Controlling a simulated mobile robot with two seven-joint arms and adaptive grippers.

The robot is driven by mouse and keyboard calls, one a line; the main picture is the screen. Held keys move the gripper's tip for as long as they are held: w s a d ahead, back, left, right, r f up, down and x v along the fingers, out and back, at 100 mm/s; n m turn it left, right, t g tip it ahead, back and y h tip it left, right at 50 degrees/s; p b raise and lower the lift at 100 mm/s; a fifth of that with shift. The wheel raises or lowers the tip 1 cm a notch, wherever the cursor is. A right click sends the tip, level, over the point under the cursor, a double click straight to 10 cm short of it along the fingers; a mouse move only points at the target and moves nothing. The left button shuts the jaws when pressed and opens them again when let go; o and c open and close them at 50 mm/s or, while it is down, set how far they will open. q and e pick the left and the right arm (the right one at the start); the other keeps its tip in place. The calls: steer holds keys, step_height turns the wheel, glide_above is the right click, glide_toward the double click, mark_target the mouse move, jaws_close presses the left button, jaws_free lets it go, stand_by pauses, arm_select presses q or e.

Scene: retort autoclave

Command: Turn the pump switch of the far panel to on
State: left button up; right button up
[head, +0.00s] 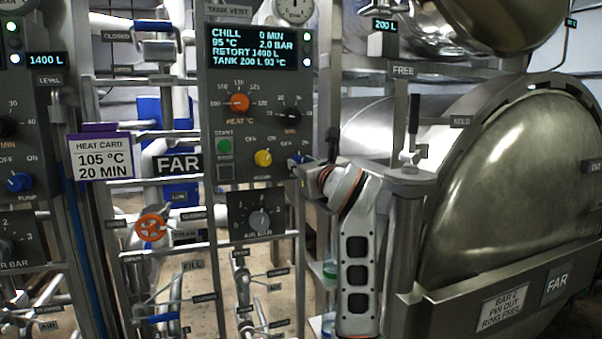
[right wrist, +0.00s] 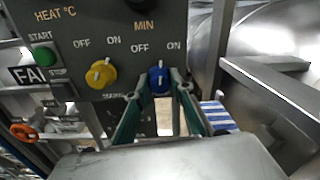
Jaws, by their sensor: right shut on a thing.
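The far panel (head: 262,105) carries a lit display and several knobs. Its blue pump knob (right wrist: 158,76) sits at the lower right, under the OFF and ON marks. In the head view this knob (head: 296,158) is partly covered by my right gripper (head: 308,161). In the right wrist view the two green-padded fingers of my right gripper (right wrist: 158,92) close on the blue knob from both sides. I cannot tell surely whether its pointer stands at OFF or ON. My left gripper is not in view.
A yellow knob (head: 263,158) and a green start button (head: 224,145) are close left of the blue knob. A steel post (head: 402,235) and the round retort door (head: 510,190) stand right of my right arm. Another panel (head: 28,130) is at the left edge.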

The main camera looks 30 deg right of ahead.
arm_select(q)
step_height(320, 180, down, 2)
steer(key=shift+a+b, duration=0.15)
steer(key=shift+b, duration=0.9)
arm_select(e)
steer(key=m, duration=0.4)
steer(key=shift+m, duration=0.3)
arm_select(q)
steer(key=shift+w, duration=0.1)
arm_select(e)
steer(key=o, duration=1.1)
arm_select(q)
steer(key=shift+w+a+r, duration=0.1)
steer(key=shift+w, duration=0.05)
arm_select(e)
steer(key=shift+s, duration=0.1)
